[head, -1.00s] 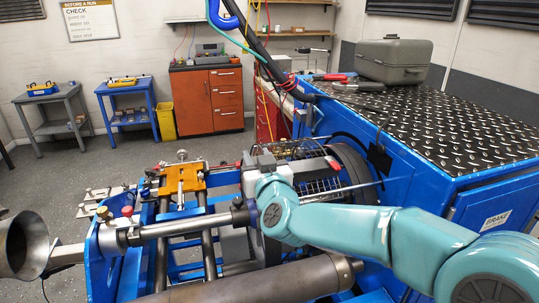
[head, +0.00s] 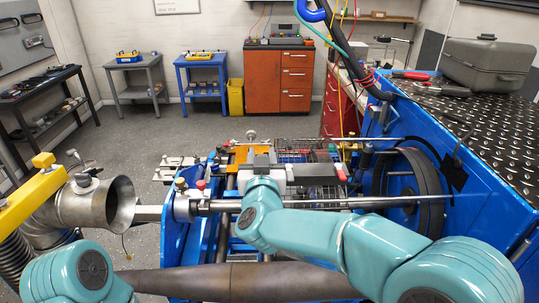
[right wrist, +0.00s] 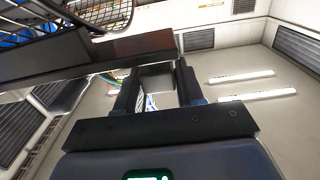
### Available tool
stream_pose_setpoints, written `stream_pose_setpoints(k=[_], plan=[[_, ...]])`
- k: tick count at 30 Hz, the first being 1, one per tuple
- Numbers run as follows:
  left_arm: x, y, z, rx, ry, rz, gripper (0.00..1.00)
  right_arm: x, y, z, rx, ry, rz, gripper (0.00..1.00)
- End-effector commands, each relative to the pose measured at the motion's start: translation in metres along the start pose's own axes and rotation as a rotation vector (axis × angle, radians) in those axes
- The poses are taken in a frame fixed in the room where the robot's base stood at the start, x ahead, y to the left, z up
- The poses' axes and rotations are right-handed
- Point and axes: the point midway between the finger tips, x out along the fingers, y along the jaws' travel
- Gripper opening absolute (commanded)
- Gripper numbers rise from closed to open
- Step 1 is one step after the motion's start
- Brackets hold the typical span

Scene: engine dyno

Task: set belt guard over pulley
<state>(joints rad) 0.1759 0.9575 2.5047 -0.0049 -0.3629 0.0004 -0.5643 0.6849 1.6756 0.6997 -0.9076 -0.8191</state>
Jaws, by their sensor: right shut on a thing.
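The belt guard (head: 318,172) is a dark wire-mesh cage with a red end piece, seen in the head view just right of my right gripper. My right gripper (head: 266,164) is shut on it; the right wrist view shows the fingers (right wrist: 157,82) around a dark block. The guard's mesh (right wrist: 112,12) and dark bar show at upper left there. The pulley (head: 408,188) appears to be the large dark wheel at the blue cabinet's side, with a visible gap between it and the guard. My left arm shows at bottom left; its gripper is out of view.
A long steel shaft (head: 330,203) crosses in front of the guard to the wheel. An orange fixture (head: 232,160) stands left of it on the blue frame. Hanging cables (head: 340,50) are behind.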

Motion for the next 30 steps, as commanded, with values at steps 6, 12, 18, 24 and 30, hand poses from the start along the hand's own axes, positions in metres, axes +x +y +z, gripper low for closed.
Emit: stream_pose_setpoints(k=[6, 12, 18, 24, 30], plan=[[0.0, 0.0, 0.0, 0.0, 0.0, 0.0, 0.69, 0.0, -0.001, -0.001, -0.001, 0.003, 0.0, 0.0], [0.0, 0.0, 0.0, 0.0, 0.0, 0.0, 0.69, 0.0, -0.001, -0.001, -0.001, 0.003, 0.001, 0.58], [0.001, 0.0, 0.0, 0.0, 0.0, 0.0, 0.69, -0.001, -0.001, 0.0, -0.001, 0.002, 0.0, 0.58], [0.01, -0.004, 0.0, 0.0, 0.0, 0.0, 0.69, -0.023, -0.002, 0.002, -0.001, 0.003, -0.003, 0.58], [0.025, -0.009, -0.001, 0.0, 0.0, 0.0, 0.69, -0.076, -0.002, 0.002, -0.001, 0.005, -0.004, 0.58]])
